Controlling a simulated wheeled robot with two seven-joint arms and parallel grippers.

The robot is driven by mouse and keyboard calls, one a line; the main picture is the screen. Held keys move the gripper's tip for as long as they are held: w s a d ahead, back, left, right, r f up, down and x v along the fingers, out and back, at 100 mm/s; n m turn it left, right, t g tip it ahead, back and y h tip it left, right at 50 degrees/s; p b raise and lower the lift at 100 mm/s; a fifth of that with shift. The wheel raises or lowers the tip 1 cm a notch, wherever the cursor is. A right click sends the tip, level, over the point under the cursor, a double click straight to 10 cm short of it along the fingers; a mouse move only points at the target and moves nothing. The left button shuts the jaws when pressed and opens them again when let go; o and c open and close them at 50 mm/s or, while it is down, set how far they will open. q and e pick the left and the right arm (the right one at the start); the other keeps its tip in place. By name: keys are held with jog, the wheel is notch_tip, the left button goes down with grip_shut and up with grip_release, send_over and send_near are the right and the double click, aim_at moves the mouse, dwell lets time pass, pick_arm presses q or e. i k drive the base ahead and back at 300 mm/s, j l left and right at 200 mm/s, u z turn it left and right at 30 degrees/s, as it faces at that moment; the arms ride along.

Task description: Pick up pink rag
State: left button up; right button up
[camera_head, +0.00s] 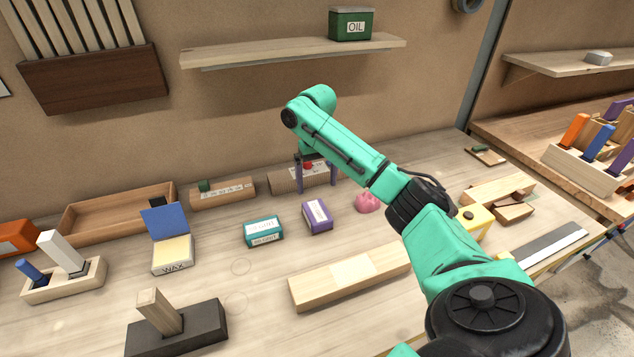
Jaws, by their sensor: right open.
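The pink rag (367,202) is a small crumpled lump on the workbench, just right of centre and partly beside my dark wrist joint. My right gripper (316,186) points down with its two purple fingers apart, to the left of the rag and a little farther back. It does not touch the rag. A small red item (308,166) shows between the fingers, in front of a wooden block; I cannot tell how near the fingers it is. My left gripper is not in view.
A purple-labelled box (318,215) and a teal box (264,231) stand left of the rag. A wooden beam (350,279) lies in front. A yellow box (476,222) is to the right, behind my arm. A wooden tray (112,222) lies back left.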

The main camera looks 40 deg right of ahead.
aim_at(366, 202)
jog(key=k, duration=1.5)
